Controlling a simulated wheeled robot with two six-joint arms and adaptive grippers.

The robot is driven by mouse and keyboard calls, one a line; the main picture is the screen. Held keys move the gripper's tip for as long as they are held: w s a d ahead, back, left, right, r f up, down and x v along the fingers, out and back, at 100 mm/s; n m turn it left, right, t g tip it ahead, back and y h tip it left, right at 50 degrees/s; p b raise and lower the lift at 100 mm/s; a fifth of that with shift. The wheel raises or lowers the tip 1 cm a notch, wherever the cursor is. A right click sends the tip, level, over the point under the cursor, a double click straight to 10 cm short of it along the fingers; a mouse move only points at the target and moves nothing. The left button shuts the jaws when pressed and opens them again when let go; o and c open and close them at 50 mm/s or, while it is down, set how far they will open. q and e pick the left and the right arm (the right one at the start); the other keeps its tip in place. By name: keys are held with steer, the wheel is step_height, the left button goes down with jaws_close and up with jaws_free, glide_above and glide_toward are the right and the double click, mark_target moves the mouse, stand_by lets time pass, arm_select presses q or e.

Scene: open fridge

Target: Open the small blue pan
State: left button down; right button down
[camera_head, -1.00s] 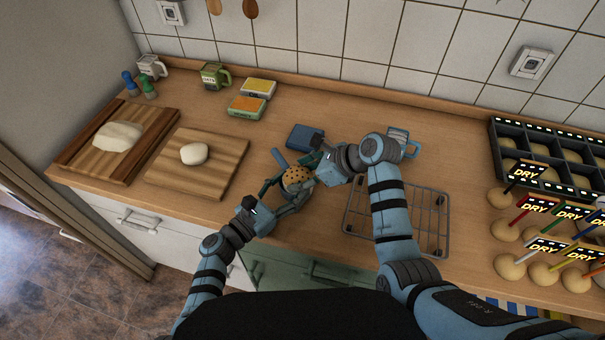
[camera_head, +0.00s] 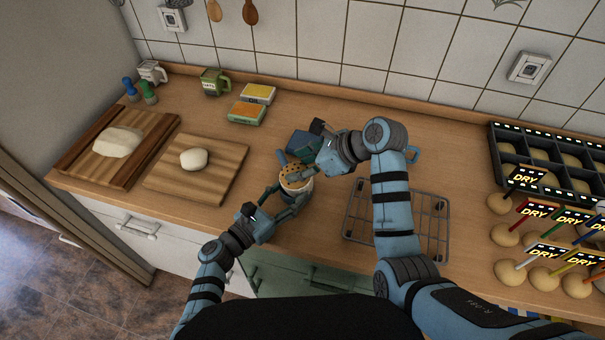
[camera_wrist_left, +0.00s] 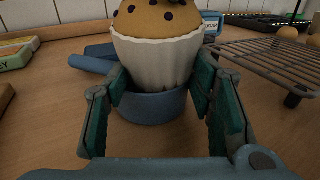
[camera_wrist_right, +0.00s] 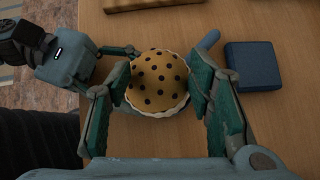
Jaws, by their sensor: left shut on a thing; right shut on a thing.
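The small blue pan (camera_wrist_left: 152,106) sits on the counter, its handle (camera_head: 281,157) pointing to the back. A chocolate-chip muffin (camera_head: 295,178) in a white fluted cup (camera_wrist_left: 158,60) stands upright in the pan's mouth; its speckled top faces up in the right wrist view (camera_wrist_right: 158,82). My left gripper (camera_head: 287,200) comes from the front, its fingers on both sides of the pan, shut on it. My right gripper (camera_head: 300,174) comes from above right, its fingers shut on the muffin's sides. The pan's inside is hidden.
A dark blue square box (camera_wrist_right: 253,66) lies right behind the pan. A wire rack (camera_head: 432,222) stands to the right, under my right arm. A cutting board (camera_head: 222,160) with dough is to the left. A blue mug (camera_wrist_left: 212,22) is behind.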

arm_select(q)
steer(key=shift+s, duration=0.1)
steer(key=c, duration=0.9)
jaws_free()
steer(key=shift+r, duration=0.1)
steer(key=shift+o, duration=1.1)
steer(key=shift+w+d, duration=0.1)
steer(key=shift+w, duration=0.1)
steer(key=v, duration=1.2)
